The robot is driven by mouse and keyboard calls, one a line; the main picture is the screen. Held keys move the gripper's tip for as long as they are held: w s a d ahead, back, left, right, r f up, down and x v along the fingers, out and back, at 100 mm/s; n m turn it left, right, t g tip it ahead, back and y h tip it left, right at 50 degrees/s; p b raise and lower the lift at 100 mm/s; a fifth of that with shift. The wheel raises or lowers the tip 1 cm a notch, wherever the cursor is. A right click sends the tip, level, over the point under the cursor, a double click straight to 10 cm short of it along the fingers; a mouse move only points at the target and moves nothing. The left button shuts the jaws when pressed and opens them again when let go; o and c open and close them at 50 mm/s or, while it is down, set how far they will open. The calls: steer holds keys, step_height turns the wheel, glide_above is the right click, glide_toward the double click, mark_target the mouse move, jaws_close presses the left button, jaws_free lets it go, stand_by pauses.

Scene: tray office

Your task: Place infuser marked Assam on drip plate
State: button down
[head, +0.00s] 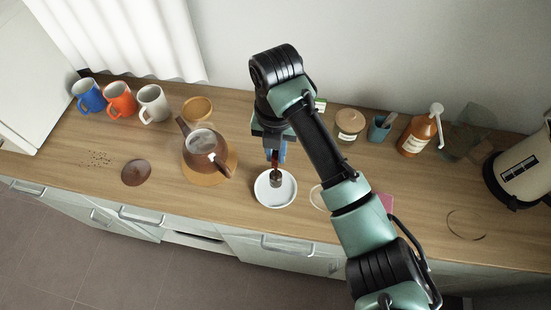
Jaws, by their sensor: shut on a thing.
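My gripper (275,160) points down over the white drip plate (284,196) in the middle of the counter. It is shut on a small infuser (276,183) with a dark metallic lower part and a reddish-brown upper part. The infuser is upright within the plate's outline. I cannot tell whether its base touches the plate. Any Assam marking is too small to read. The arm covers part of the counter to the right of the plate.
Blue (90,96), orange (121,99) and white (153,103) mugs stand at the back left. A jar (348,126), pump bottle (416,134) and kettle (523,170) stand right.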

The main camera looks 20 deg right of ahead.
steer(key=shift+f, duration=1.55)
steer(key=shift+f, duration=0.15)
steer(key=c, duration=0.8)
jaws_free()
steer(key=shift+c, duration=0.2)
